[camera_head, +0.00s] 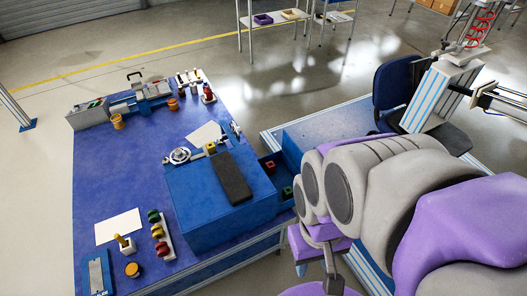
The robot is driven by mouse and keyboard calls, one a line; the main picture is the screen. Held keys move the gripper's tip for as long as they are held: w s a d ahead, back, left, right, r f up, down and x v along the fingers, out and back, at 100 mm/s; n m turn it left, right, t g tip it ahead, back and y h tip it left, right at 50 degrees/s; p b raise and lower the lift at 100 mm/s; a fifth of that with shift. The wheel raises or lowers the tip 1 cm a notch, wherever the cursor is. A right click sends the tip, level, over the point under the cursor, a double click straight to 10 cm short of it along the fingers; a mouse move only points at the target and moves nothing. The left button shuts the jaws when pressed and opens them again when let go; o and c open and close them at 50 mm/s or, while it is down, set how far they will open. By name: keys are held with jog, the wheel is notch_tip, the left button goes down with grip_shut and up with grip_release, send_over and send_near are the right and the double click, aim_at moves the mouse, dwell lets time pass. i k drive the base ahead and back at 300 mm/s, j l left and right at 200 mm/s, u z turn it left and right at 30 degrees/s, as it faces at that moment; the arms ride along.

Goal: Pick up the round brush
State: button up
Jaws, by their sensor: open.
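A small round orange-brown piece with a dark rim (132,269) lies near the front left of the blue table (90,205); it may be the round brush, but it is too small to be sure. Just behind it, a yellow-handled piece (123,240) stands upright in a white block. My arm reaches in from the right. What looks like my gripper (318,262) hangs at the end of the arm, off the table's right edge and well apart from these pieces. It is open, partly hidden by my own links, and nothing shows in it.
A large blue box (185,220) with a dark pad (233,178) stands between my arm and the small pieces. A rack of coloured spools (160,238), a white sheet (118,226) and a metal plate (96,275) lie nearby. A dark office chair (393,82) stands behind my arm.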

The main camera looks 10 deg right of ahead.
aim_at(117, 237)
jog(key=i+j+u, duration=0.1)
jog(key=j+u, duration=0.15)
jog(key=u, duration=0.15)
jog(key=i+j+u, duration=0.1)
jog(key=u, duration=0.25)
jog(key=i+j+u, duration=0.2)
jog(key=u, duration=0.2)
jog(key=i+j+u, duration=0.15)
jog(key=u, duration=0.2)
jog(key=i+j+z, duration=0.1)
jog(key=j, duration=0.4)
jog(key=i+j+z, duration=0.1)
jog(key=j, duration=0.4)
jog(key=j+z, duration=0.1)
jog(key=j, duration=0.4)
jog(key=z, duration=1.25)
jog(key=i+j, duration=0.05)
